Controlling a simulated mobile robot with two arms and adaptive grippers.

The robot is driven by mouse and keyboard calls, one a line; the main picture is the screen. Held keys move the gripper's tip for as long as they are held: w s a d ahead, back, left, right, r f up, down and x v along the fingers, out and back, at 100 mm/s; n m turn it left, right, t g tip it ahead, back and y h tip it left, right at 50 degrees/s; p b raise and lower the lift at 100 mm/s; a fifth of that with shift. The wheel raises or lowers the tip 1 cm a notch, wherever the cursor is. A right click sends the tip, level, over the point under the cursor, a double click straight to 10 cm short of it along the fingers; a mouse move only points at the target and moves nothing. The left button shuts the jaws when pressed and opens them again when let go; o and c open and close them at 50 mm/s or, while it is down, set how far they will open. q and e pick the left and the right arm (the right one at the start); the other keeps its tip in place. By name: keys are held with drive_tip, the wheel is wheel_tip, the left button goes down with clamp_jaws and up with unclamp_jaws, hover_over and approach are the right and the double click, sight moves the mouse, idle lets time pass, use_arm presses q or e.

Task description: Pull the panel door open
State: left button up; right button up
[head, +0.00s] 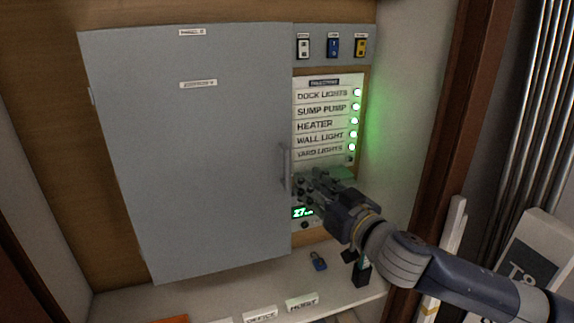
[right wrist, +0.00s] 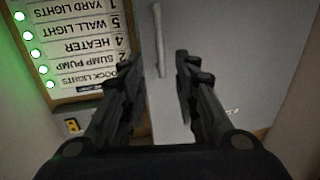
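The grey panel door (head: 190,150) fills the left and middle of the head view and looks closed. Its vertical bar handle (head: 286,167) is near the door's right edge. My right gripper (head: 300,185) is beside the handle, at its lower right in the head view. In the right wrist view the fingers (right wrist: 155,85) are spread apart, with the handle (right wrist: 159,40) showing beyond the fingertips, between the two finger lines. Nothing is seen held, and I cannot tell whether the fingers touch the handle. My left gripper is not in view.
A labelled board (head: 322,125) with green lights is right of the door, under several switches (head: 333,47). A wooden post (head: 440,130) and metal pipes (head: 535,120) stand at right.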

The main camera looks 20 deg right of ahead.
sight(288, 166)
drive_tip(key=p+x, duration=0.3)
drive_tip(key=x, duration=0.6)
drive_tip(key=shift+w+p, duration=0.1)
drive_tip(key=shift+p, duration=0.25)
drive_tip(key=shift+w+a, duration=0.25)
drive_tip(key=shift+w, duration=0.3)
drive_tip(key=shift+c, duration=0.6)
clamp_jaws()
